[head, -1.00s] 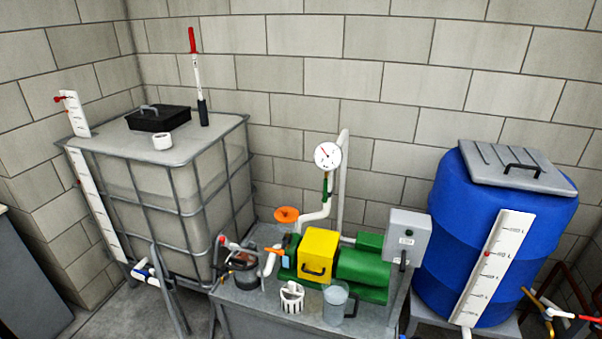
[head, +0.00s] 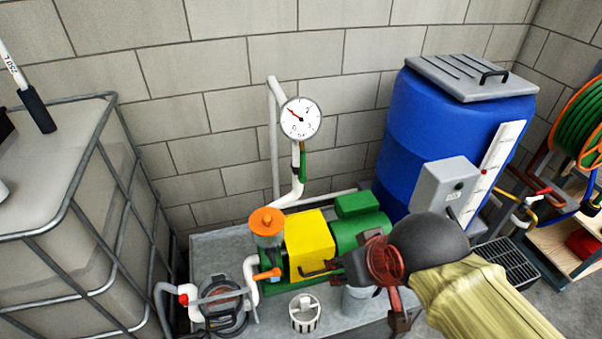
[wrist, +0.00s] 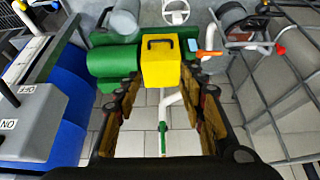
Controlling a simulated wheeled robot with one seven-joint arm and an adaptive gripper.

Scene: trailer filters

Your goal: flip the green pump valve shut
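The green pump valve handle (head: 303,163) lies along the white pipe just below the round pressure gauge (head: 301,118), in line with the pipe. In the wrist view the green handle (wrist: 162,138) shows small between my finger bases, farther off than the fingers. My gripper (wrist: 161,82) is open and empty, with its fingers spread to either side of the yellow pump cover (wrist: 161,62). In the head view my gripper (head: 372,275) hangs in front of and right of the pump, lower than the valve and well apart from it.
The blue barrel (head: 435,125) and grey switch box (head: 443,188) stand right of the pump. The caged tank (head: 75,200) is at left. An orange cap (head: 266,221), orange handle (head: 267,274) and white basket (head: 304,312) are on the bench (head: 215,245).

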